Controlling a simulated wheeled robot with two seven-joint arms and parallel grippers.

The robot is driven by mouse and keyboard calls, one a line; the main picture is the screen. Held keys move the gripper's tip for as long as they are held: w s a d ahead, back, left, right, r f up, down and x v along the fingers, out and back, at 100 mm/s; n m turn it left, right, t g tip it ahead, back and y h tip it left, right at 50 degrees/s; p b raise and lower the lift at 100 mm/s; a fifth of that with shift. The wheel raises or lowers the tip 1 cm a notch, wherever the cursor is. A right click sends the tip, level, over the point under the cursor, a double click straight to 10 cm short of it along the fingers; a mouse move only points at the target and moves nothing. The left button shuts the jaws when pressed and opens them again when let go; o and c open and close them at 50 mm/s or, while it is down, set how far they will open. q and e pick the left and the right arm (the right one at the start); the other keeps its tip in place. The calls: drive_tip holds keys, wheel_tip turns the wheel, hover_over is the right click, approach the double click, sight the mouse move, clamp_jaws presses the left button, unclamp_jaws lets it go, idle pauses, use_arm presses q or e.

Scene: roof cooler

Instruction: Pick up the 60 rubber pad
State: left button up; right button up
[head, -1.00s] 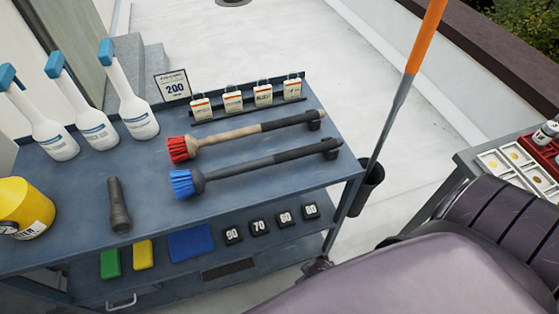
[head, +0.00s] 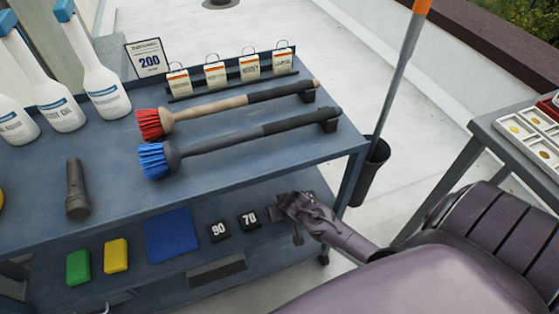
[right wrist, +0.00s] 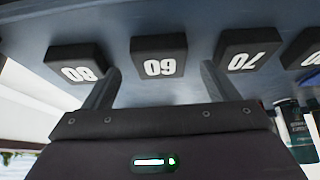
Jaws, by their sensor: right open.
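The black 60 rubber pad (right wrist: 158,65) lies on the lower shelf, its white number upside down in the right wrist view. My right gripper (right wrist: 161,82) is open, with one finger toward each side of this pad. Nothing is held, and I cannot tell how far the fingertips reach along it. In the head view my right gripper (head: 290,208) covers most of the 60 and 80 pads. The 80 pad (right wrist: 77,64) and the 70 pad (right wrist: 248,52) flank it in the wrist view. My left gripper is not in view.
The 90 pad (head: 218,231), a blue sheet (head: 173,235) and yellow (head: 116,255) and green (head: 78,267) blocks share the lower shelf. The cart's top shelf (head: 235,170) hangs above, holding two brushes. A black holder (head: 370,175) stands at its right end.

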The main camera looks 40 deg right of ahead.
drive_tip(key=shift+x, duration=1.15)
drive_tip(key=c, duration=1.1)
drive_tip(key=shift+r, duration=0.1)
